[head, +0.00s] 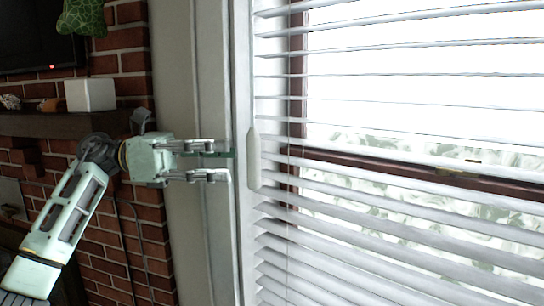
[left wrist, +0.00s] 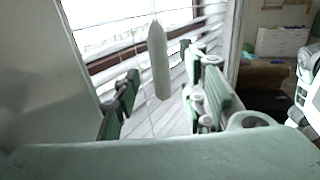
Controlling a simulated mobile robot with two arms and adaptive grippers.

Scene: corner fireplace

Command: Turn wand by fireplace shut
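The wand (head: 253,158) is a pale, slim, upright piece hanging at the left edge of the white window blinds (head: 400,215). It also shows in the left wrist view (left wrist: 159,62), where it appears between my two fingers. The blind slats are tilted with gaps between them, and bright light and foliage show through. My left gripper (head: 232,162) is open and empty, pointing right, with its fingertips just left of the wand in the head view. I cannot tell whether a finger touches it. My right gripper is not seen.
A brick fireplace wall (head: 129,85) with a dark mantel (head: 60,124) is at the left. A white box (head: 90,95) stands on the mantel. A green patterned hanging item (head: 82,17) is above. A pale wall strip lies between bricks and window.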

